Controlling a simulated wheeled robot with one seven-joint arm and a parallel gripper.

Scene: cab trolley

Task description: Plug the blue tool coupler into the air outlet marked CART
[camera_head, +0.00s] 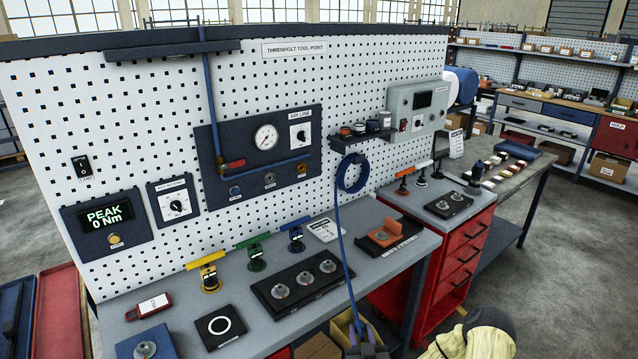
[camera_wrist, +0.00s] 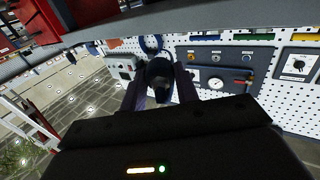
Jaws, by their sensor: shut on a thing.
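My gripper (camera_head: 364,340) is at the bottom edge of the head view, low in front of the bench. It is shut on the tool coupler, at the end of the blue hose (camera_head: 343,255); the coupler looks dark in the wrist view (camera_wrist: 160,74), between the two fingers. The air line panel (camera_head: 258,150) is on the pegboard, well apart from the gripper.
The blue hose hangs from a coil (camera_head: 352,172) on the pegboard and crosses the bench front. The bench top (camera_head: 240,285) holds coloured tool stands, a black socket tray (camera_head: 297,284) and an orange holder (camera_head: 393,237). A red drawer cabinet (camera_head: 460,260) stands at right. The wrist view is upside down.

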